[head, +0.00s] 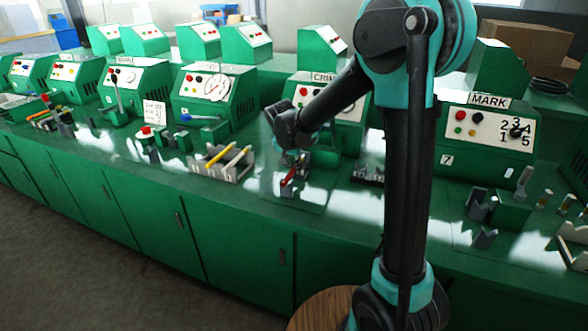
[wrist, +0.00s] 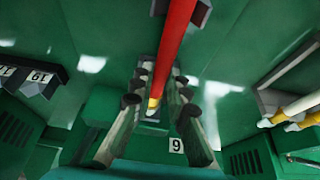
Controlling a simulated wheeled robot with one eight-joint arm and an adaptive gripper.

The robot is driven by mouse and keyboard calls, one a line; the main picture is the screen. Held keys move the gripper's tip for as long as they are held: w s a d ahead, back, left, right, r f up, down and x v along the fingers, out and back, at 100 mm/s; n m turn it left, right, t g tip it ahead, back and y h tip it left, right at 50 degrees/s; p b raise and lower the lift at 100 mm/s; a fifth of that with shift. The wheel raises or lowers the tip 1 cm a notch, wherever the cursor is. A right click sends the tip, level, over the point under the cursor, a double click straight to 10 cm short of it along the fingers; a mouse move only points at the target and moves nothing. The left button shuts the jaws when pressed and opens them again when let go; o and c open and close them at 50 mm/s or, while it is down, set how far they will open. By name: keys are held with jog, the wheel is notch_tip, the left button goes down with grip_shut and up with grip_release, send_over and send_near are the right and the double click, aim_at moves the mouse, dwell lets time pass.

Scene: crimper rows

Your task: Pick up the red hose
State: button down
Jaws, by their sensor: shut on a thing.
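The red hose (wrist: 174,42) runs from the top middle of the wrist view down between my fingers. Its lower end has a yellow and white tip. My gripper (wrist: 158,84) is shut on the hose, with one finger on each side of it. In the head view, my gripper (head: 293,163) is low over the green bench in front of the CRIMP machine. A short red part of the hose (head: 288,182) shows just below it, by a small grey holder. The fingers are too small there to make out.
A grey rack (head: 222,168) with yellow and pale hoses stands left of my gripper. A dark rack (head: 367,175) is to the right. The CRIMP machine (head: 345,133) stands close behind, and the MARK machine (head: 487,125) is farther right. Grey holders (head: 480,205) stand before it.

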aim_at(294, 168)
jog(key=shift+r, duration=0.5)
notch_tip(294, 168, up, 2)
jog(key=shift+r, duration=0.1)
jog(key=s+a, duration=0.3)
jog(key=s, duration=0.5)
jog(key=s+a, duration=0.3)
jog(key=s, duration=0.5)
jog(key=shift+s+a, duration=0.4)
jog(key=shift+d+r, duration=0.1)
